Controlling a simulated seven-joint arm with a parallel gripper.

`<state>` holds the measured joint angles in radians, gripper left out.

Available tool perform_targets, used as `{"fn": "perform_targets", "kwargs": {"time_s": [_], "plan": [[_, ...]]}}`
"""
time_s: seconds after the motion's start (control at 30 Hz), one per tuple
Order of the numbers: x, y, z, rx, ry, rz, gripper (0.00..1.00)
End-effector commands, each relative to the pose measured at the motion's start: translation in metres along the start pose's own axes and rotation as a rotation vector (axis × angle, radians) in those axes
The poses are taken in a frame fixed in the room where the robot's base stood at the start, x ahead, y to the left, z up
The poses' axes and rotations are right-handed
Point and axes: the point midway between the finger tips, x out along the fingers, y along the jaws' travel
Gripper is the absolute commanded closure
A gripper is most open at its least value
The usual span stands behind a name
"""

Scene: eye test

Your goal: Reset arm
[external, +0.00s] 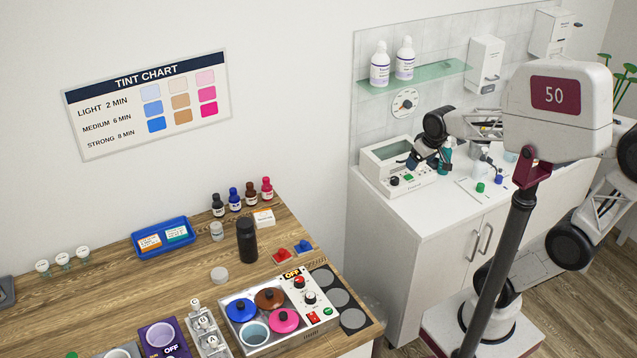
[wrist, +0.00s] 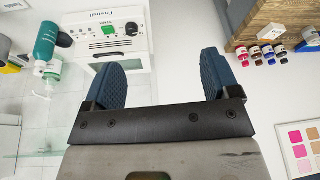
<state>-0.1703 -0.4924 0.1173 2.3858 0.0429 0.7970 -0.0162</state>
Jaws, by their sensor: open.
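My gripper (external: 424,163) is over the white counter in the external view, in front of the white boxy device (external: 397,165) with a glass window and a green button. In the wrist view my gripper (wrist: 160,68) has its two blue ribbed fingers spread wide, with nothing between them. The device shows beyond the fingers in the wrist view (wrist: 108,40). A teal bottle (wrist: 46,42) stands to the left there, and it shows just right of my gripper in the external view (external: 445,156). Part of my arm is hidden behind the grey display head.
The display head (external: 556,108) reading 50 stands on a dark pole in the foreground. A glass shelf (external: 420,78) with two white bottles is above the counter (external: 425,205). The wooden table (external: 185,280) at left holds a wax warmer (external: 265,335), several small bottles and a blue tray (external: 160,251).

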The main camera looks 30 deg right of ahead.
Motion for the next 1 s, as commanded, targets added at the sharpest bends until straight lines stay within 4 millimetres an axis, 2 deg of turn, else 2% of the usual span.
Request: {"fn": "perform_targets", "kwargs": {"time_s": [0.03,0.2,0.4,0.6,1.0], "plan": [[-0.004,0.011,0.014,0.023,-0.008,0.013,0.18],[-0.011,0.037,0.06,0.09,-0.048,0.049,0.18],[-0.015,0.055,0.1,0.147,-0.083,0.079,0.18],[-0.015,0.06,0.116,0.17,-0.098,0.09,0.18],[-0.015,0.061,0.116,0.17,-0.099,0.09,0.18]]}}
